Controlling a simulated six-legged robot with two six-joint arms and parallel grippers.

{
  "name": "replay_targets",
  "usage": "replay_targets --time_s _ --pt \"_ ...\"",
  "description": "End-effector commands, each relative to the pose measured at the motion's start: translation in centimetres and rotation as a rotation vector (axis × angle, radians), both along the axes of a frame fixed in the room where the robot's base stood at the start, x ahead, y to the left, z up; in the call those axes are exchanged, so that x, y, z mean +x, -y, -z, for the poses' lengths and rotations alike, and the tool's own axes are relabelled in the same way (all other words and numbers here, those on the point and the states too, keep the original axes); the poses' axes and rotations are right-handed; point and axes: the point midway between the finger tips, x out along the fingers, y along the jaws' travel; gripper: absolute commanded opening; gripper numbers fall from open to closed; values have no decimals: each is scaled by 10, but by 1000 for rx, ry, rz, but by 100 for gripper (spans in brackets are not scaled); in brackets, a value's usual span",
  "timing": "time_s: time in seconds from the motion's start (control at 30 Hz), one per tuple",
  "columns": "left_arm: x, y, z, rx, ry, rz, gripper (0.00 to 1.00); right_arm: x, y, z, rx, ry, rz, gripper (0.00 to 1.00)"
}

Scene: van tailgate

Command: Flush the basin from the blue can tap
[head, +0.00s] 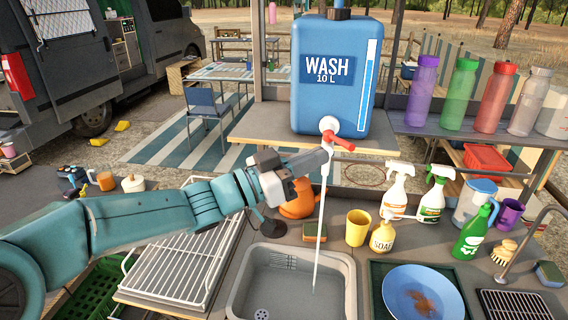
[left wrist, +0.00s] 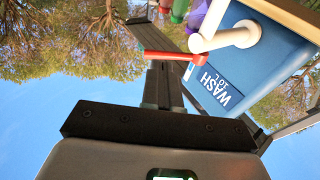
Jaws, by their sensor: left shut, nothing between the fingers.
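The blue can (head: 312,105), marked WASH 10 L, stands on a raised shelf. Its white tap (head: 328,124) has a red lever (head: 350,141) that sticks out to the right. A thin white stream of water (head: 319,215) falls from the tap into the grey basin (head: 240,290). My left gripper (head: 322,158) is shut and empty, its tip just under and beside the tap. In the left wrist view the shut fingers (left wrist: 160,72) end close to the red lever (left wrist: 168,56); whether they touch it I cannot tell. My right gripper is not in view.
A dish rack (head: 185,270) lies left of the basin. A yellow cup (head: 357,227), soap bottle (head: 383,237) and spray bottles (head: 397,190) stand behind it. A blue plate (head: 440,280) lies to the right. Coloured bottles (head: 460,95) line the right shelf.

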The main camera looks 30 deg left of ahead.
Motion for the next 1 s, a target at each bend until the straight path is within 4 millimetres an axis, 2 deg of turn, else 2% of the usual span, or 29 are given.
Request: replay_targets --time_s 0.13,0.3,0.77,1.0 --pt "15 13 -7 -1 1 0 0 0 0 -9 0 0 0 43" --pt "23 19 -7 0 0 -2 0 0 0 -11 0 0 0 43" --pt "24 21 -7 0 1 -3 0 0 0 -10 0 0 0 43" --pt "26 32 -5 0 2 -15 0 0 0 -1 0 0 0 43"
